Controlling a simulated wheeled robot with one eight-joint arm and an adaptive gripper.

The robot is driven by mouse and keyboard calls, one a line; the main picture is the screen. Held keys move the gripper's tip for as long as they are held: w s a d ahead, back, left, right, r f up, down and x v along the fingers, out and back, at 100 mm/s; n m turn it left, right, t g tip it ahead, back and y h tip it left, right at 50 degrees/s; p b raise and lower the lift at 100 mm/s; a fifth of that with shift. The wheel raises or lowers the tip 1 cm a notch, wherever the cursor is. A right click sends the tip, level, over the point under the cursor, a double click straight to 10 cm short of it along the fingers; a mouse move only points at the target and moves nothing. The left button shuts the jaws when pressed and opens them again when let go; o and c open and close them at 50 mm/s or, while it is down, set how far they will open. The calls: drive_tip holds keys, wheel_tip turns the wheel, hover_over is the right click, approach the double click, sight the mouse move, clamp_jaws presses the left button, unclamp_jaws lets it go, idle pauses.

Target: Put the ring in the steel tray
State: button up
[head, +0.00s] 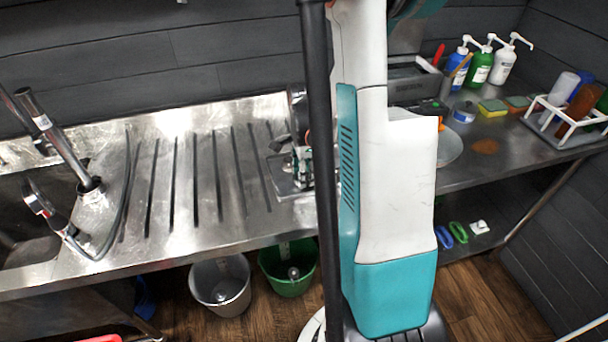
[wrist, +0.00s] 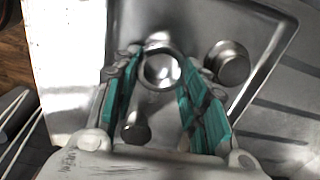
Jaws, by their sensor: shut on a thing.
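The steel tray (head: 281,178) lies on the ribbed steel drainboard, partly hidden by my arm in the head view. In the wrist view the tray (wrist: 205,25) fills the middle. The ring (wrist: 161,68), a shiny metal band, is between the tips of my teal-padded gripper (wrist: 158,72), which is shut on it. The ring is over the tray floor; I cannot tell whether it touches. A round metal piece (wrist: 229,63) sits in the tray to the right of the ring. A small dark round piece (wrist: 135,131) shows between the fingers. My gripper (head: 302,162) is partly hidden in the head view.
A sink with a tap (head: 60,140) is at the left. Pump bottles (head: 480,65), sponges (head: 492,107) and a white rack (head: 565,125) stand on the right counter. A grey bucket (head: 220,285) and a green bucket (head: 288,268) are below. The ribbed drainboard left of the tray is clear.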

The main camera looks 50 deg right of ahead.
drive_tip(key=shift+f, duration=0.15)
drive_tip(key=o, duration=1.2)
wheel_tip(320, 180, up, 12)
drive_tip(key=p, duration=0.4)
drive_tip(key=shift+r, duration=0.2)
